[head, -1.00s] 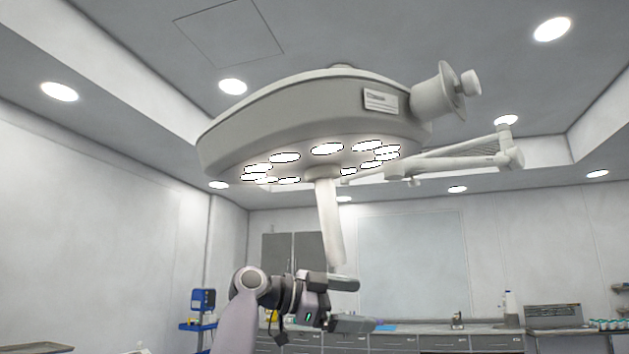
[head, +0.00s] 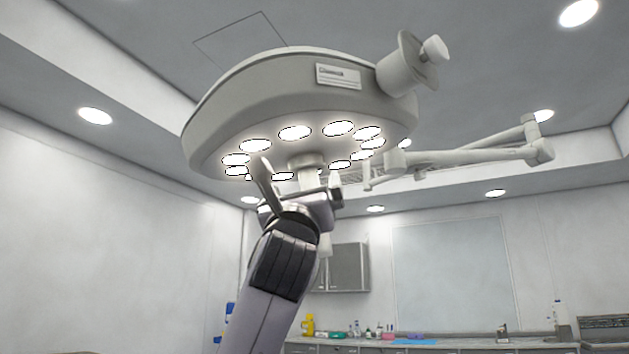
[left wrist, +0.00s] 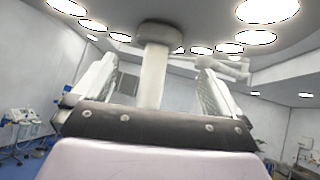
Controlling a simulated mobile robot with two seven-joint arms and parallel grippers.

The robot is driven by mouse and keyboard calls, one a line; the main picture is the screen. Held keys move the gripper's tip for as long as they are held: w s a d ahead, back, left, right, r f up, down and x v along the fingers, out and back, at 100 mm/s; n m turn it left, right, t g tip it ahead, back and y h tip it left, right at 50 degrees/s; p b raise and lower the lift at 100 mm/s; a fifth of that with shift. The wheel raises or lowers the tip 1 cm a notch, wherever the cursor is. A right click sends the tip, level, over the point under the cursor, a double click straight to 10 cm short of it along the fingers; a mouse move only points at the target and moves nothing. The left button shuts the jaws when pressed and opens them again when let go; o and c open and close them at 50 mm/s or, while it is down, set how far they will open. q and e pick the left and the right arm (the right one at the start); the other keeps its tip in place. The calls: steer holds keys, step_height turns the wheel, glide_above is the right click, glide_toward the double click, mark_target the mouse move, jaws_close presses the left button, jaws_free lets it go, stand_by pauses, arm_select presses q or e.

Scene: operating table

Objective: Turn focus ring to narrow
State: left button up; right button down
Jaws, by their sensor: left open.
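The surgical lamp (head: 240,108) hangs overhead with its lit spots facing down. A white handle (left wrist: 152,78) hangs from a round collar (head: 306,160) at the middle of its underside. The collar also shows in the left wrist view (left wrist: 160,35). I cannot tell which part is the focus ring or how it is set. My left gripper (head: 300,182) points up under the lamp. Its fingers are open on both sides of the handle, with visible gaps in the left wrist view (left wrist: 155,78). Part of the handle is hidden behind my gripper in the head view. My right gripper is not in view.
The lamp's jointed support arm (head: 470,157) reaches out to the right. A wall cabinet (head: 348,268) and a counter with bottles (head: 400,343) stand far behind. The air left of my arm is clear.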

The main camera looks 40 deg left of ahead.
mark_target(305, 170)
arm_select(q)
steer(key=shift+y, duration=0.3)
steer(key=p+x, duration=0.1)
steer(key=x, duration=0.2)
steer(key=p+x, duration=0.1)
steer(key=x, duration=0.1)
steer(key=shift+s+a+r+p, duration=0.2)
steer(key=shift+r+p, duration=0.15)
steer(key=shift+r, duration=0.25)
steer(key=shift+w+a+r, duration=0.25)
steer(key=shift+w+r, duration=0.15)
steer(key=shift+w, duration=0.05)
steer(key=shift+c, duration=0.3)
steer(key=c, duration=1)
